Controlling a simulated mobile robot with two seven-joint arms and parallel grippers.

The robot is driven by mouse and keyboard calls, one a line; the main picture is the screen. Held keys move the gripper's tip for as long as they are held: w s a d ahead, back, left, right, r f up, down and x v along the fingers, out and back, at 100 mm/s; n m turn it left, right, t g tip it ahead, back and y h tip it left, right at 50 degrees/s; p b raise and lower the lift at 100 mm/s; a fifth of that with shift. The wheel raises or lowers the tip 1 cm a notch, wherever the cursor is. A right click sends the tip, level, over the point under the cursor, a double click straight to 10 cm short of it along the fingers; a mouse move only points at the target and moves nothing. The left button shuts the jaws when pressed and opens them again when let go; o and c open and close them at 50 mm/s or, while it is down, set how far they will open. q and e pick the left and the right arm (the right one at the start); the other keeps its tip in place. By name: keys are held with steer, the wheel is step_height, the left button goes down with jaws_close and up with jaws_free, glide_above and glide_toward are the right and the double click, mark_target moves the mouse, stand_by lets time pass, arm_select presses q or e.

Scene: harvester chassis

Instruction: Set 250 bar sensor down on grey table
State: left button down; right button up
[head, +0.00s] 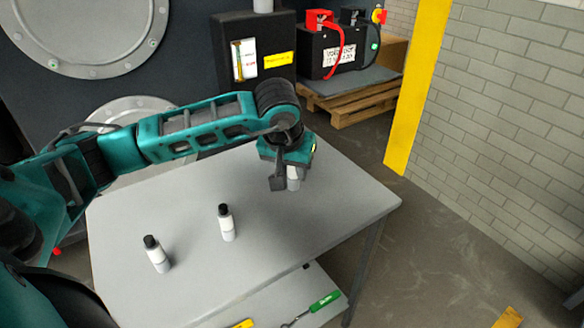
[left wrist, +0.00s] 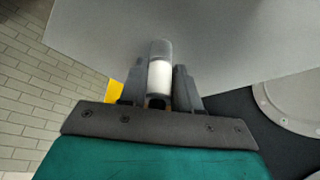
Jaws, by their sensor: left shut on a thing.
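My left gripper (head: 286,182) is over the far right part of the grey table (head: 330,205), pointing down. In the left wrist view its two fingers (left wrist: 161,92) are shut on a small cylinder, the 250 bar sensor (left wrist: 160,70), with a grey end, a white band and a dark part near the jaws. In the head view this sensor (head: 294,183) shows below the gripper, partly hidden by a finger. I cannot read its label or tell whether it touches the table. My right gripper is not in view.
Two white sensors with black caps, one nearer the middle (head: 227,224) and one further left (head: 157,256), stand upright on the table. A green-handled tool (head: 323,302) lies on a lower shelf. A yellow post (head: 415,90) and brick wall (head: 510,130) are at the right. The table's right side is clear.

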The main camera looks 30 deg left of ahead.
mark_target(292, 189)
arm_select(q)
step_height(292, 189, down, 4)
steer(key=shift+r+b, duration=0.2)
steer(key=shift+b, duration=1)
steer(key=shift+f+b, duration=0.7)
steer(key=shift+f, duration=0.25)
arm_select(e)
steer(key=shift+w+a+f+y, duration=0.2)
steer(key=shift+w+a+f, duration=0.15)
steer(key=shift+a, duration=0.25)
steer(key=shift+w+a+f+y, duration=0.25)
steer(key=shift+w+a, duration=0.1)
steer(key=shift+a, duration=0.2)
arm_select(q)
steer(key=shift+f, duration=0.15)
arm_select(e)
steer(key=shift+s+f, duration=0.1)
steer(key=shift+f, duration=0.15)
arm_select(q)
steer(key=shift+f+b, duration=0.1)
steer(key=shift+b, duration=0.25)
steer(key=c, duration=0.7)
jaws_free()
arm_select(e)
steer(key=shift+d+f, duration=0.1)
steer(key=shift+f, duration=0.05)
